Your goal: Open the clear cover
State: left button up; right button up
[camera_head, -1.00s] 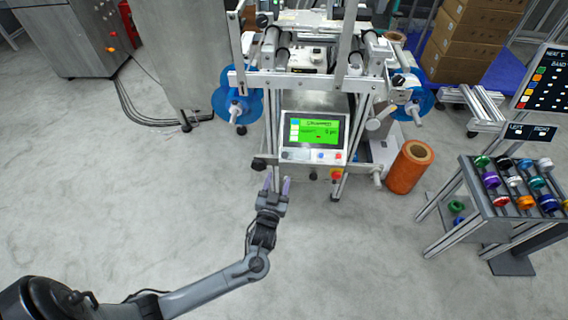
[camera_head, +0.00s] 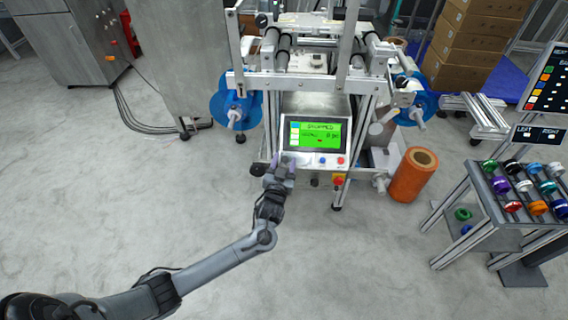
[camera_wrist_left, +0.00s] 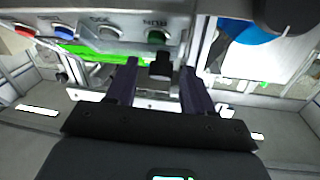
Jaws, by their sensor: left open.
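My left gripper (camera_head: 280,162) is open at the lower left of the machine's control panel (camera_head: 316,135). In the left wrist view its two dark fingers (camera_wrist_left: 158,82) stand apart, with a dark block showing between them and the panel's buttons beyond. A green button (camera_wrist_left: 156,36) lies just past the fingertips; a blue button (camera_wrist_left: 62,24) and a red button (camera_wrist_left: 23,30) are farther left. I cannot make out a clear cover in either view. Whether the fingers touch the panel cannot be told. My right gripper is not in view.
The panel's green screen reads "STOPPED". An orange roll (camera_head: 411,175) stands right of the machine. A rack of colored reels (camera_head: 500,190) is at the right. Blue discs (camera_head: 236,110) flank the machine. The floor (camera_head: 330,260) in front is mostly clear.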

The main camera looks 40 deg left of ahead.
aim_at(285, 156)
pick_arm(q)
jog(key=shift+c, duration=0.4)
grip_shut()
jog(key=shift+w+a+r+p, duration=0.35)
jog(key=shift+w+r+p, duration=0.2)
jog(key=shift+r, duration=0.2)
jog(key=shift+w+a+r+p, duration=0.35)
jog(key=shift+w+r+p, duration=0.1)
jog(key=shift+r+p, duration=0.25)
jog(key=shift+w+a+r, duration=0.2)
jog(key=shift+w, duration=0.05)
jog(key=shift+f, duration=0.1)
jog(key=shift+c, duration=0.7)
grip_release()
jog(key=shift+s+f, duration=0.1)
jog(key=shift+o, duration=1.1)
jog(key=shift+d, duration=0.1)
